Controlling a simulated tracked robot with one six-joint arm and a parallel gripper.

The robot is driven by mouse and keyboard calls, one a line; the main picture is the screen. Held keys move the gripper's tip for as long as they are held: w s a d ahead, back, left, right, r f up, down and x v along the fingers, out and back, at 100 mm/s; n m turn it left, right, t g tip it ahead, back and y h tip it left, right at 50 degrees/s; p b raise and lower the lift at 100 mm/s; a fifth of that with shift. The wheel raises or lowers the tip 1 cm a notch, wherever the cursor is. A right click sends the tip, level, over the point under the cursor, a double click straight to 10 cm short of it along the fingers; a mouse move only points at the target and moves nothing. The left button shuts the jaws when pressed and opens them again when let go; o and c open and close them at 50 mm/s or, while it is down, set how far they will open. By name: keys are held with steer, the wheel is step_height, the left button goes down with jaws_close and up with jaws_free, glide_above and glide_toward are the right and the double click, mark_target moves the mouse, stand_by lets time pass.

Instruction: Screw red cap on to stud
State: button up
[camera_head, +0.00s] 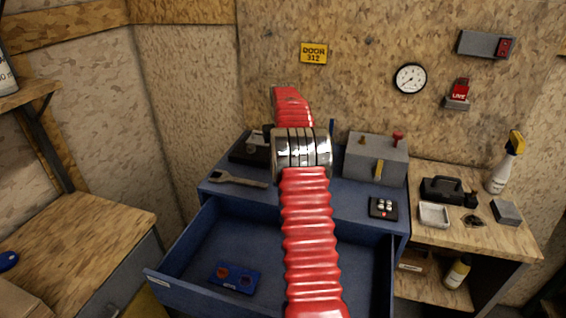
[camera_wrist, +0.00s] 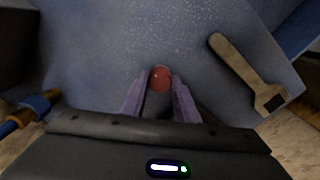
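In the wrist view, a small round red cap (camera_wrist: 160,78) is between the tips of my gripper (camera_wrist: 161,82). The two purple fingers appear to press on it from both sides, over a blue surface. In the head view my red arm and its metal joint hide the gripper and this cap. A grey box (camera_head: 372,163) stands on the blue cabinet. A small brass stud (camera_head: 362,141) is on its top at the left, and a red knob (camera_head: 398,138) is on its top at the right. A yellow handle is on its front.
A wrench (camera_head: 238,179) lies on the blue cabinet top; it also shows in the wrist view (camera_wrist: 245,72). A small black plate (camera_head: 383,208) is near the front right. The open drawer (camera_head: 205,250) holds a blue tray (camera_head: 233,278). A bench with containers is right.

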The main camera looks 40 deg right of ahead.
jaws_close()
steer(key=m, duration=0.5)
steer(key=shift+m, duration=0.4)
steer(key=m, duration=0.6)
steer(key=o, duration=0.6)
jaws_free()
steer(key=shift+o, duration=0.2)
steer(key=shift+r, duration=0.1)
step_height(320, 180, up, 14)
steer(key=shift+f, duration=0.25)
stand_by(0.4)
